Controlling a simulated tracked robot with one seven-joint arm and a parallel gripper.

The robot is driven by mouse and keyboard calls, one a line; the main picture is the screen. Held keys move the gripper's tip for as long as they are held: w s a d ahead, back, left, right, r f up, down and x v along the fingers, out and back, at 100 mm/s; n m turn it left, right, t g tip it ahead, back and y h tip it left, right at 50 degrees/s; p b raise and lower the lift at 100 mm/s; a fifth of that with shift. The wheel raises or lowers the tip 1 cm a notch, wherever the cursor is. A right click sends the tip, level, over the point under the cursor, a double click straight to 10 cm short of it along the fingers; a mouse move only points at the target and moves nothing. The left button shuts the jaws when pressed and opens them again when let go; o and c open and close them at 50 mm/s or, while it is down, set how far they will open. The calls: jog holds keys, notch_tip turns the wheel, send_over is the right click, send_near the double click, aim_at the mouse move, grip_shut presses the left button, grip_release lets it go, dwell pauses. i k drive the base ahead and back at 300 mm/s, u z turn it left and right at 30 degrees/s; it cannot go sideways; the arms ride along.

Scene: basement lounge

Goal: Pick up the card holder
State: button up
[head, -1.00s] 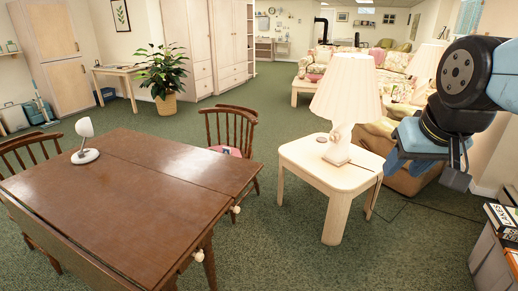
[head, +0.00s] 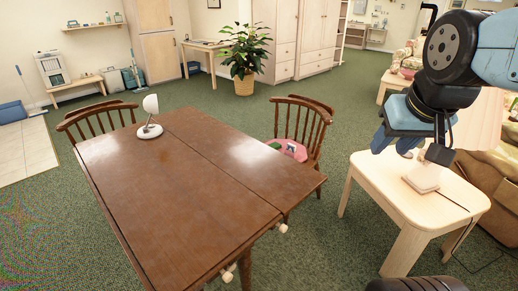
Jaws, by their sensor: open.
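I cannot make out a card holder for certain. On the pink seat of the wooden chair (head: 318,119) lie a small green item (head: 275,146) and a small dark-and-white item (head: 291,148); both are too small to identify. My gripper (head: 384,143) is open at the upper right, seen partly side-on, with nothing visible between its fingers. In the picture it overlaps the far side of the cream side table, to the right of the chair. My arm hides much of the lamp there.
A brown wooden table (head: 190,185) with a small white lamp (head: 150,128) fills the middle. The cream side table (head: 395,190) stands at right, bearing a lamp (head: 425,179). A potted plant (head: 243,85) stands behind. Green carpet is open between the chair and the cabinets.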

aim_at(287, 153)
jog(key=z, duration=0.05)
jog(key=k, duration=0.65)
jog(key=u, duration=0.2)
jog(key=i, duration=0.75)
jog(key=z, duration=0.05)
jog(key=k, duration=0.6)
jog(key=z, duration=0.5)
jog(key=i, duration=1)
jog(key=z, duration=0.35)
